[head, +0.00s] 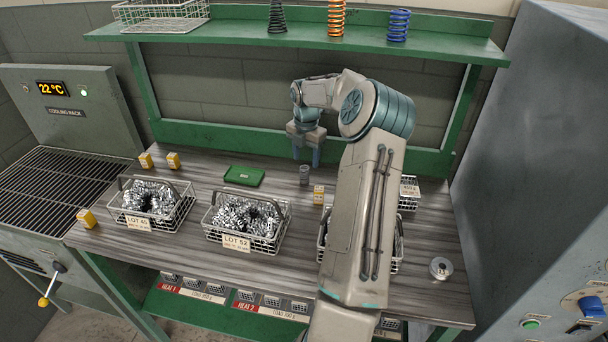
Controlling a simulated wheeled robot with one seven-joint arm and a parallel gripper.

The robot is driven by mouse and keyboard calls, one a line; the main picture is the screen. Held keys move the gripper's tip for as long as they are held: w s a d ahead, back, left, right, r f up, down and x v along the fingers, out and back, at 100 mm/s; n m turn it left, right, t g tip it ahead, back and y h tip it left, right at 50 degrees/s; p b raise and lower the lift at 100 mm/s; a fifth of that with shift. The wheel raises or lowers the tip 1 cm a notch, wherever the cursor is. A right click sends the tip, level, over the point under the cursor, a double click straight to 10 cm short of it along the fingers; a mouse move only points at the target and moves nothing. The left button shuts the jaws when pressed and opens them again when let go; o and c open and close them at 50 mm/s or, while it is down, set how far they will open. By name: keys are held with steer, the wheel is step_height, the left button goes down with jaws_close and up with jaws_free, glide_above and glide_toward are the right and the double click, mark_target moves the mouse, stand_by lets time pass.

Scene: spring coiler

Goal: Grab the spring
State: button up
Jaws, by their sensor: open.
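A small grey cylindrical thing, which looks like a short metal spring (304,175), stands upright on the wooden bench. My gripper (306,157) points down behind and just above it, with its fingers apart and nothing seen between them. The exact gap between fingertips and spring is hard to tell. Three larger springs stand on the green shelf above: a black one (277,17), an orange one (336,18) and a blue one (398,25).
Wire baskets of shiny coils, tagged LOT 45 (138,223) and LOT 52 (236,242), stand at the bench front. My arm hides much of another basket. A green tray (244,176) and yellow boxes (173,160) lie nearby, one yellow box (319,195) close to the small spring.

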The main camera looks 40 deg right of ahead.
mark_target(305, 168)
steer(key=f, duration=0.3)
steer(key=f+p, duration=0.1)
steer(key=f, duration=0.3)
steer(key=shift+w+a+f, duration=0.15)
steer(key=shift+w+f, duration=0.05)
steer(key=shift+f, duration=0.05)
steer(key=c, duration=1.1)
